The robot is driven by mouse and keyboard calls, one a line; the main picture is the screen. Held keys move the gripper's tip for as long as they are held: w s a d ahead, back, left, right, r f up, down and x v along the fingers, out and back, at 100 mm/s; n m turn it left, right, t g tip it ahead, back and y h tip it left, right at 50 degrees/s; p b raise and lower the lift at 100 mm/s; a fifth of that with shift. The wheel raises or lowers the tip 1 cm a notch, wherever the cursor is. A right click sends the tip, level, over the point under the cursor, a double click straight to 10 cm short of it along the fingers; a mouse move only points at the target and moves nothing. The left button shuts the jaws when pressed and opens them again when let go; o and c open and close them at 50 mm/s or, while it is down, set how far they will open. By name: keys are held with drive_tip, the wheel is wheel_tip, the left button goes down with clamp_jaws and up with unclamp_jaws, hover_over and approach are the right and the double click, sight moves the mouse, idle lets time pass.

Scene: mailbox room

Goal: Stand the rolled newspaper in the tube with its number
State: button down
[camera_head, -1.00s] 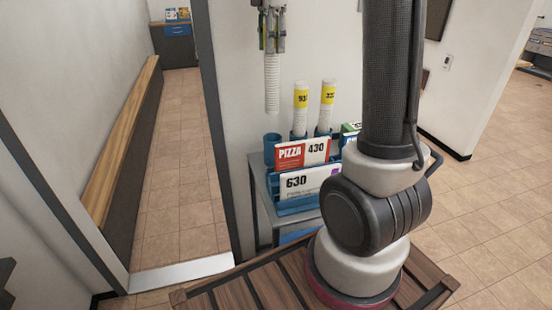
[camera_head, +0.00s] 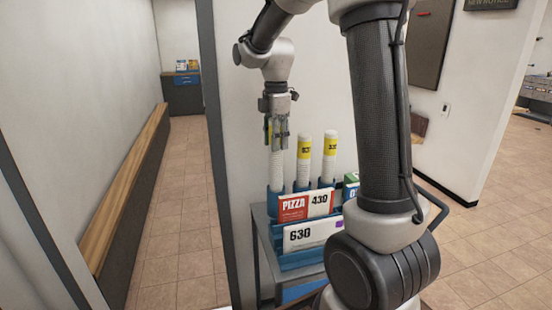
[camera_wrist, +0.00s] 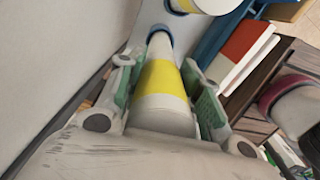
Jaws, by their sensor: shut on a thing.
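My gripper (camera_head: 278,138) is shut on a white rolled newspaper (camera_head: 276,172) with a yellow band (camera_wrist: 163,80). The newspaper is upright, and its lower end meets the mouth of the leftmost blue tube (camera_head: 275,208). In the wrist view a blue rim (camera_wrist: 159,32) shows around its far end, so it seems to be in the mouth; how deep, I cannot tell. No number on the held newspaper is readable. Two other rolled newspapers with yellow bands, the middle one (camera_head: 304,160) and the right one (camera_head: 330,158), stand in the neighbouring tubes.
A red-and-white PIZZA 430 card (camera_head: 306,206) and a white 630 card (camera_head: 312,233) stand in blue holders in front of the tubes, partly hiding them. The wall is close behind. A doorway with tiled floor (camera_head: 180,200) is at the left.

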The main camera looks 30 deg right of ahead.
sight(276, 155)
drive_tip(key=shift+f, duration=2.8)
drive_tip(key=c, duration=1)
unclamp_jaws()
drive_tip(key=shift+o, duration=0.2)
wheel_tip(276, 155, up, 7)
drive_tip(key=s+r+m+t, duration=0.2)
drive_tip(key=s+r+m, duration=0.4)
drive_tip(key=s+m, duration=0.5)
drive_tip(key=s+f+m+t, duration=0.2)
drive_tip(key=s+m, duration=0.4)
drive_tip(key=s, duration=0.8)
drive_tip(key=shift+s+d+f+m, duration=0.2)
drive_tip(key=shift+s+m, duration=0.1)
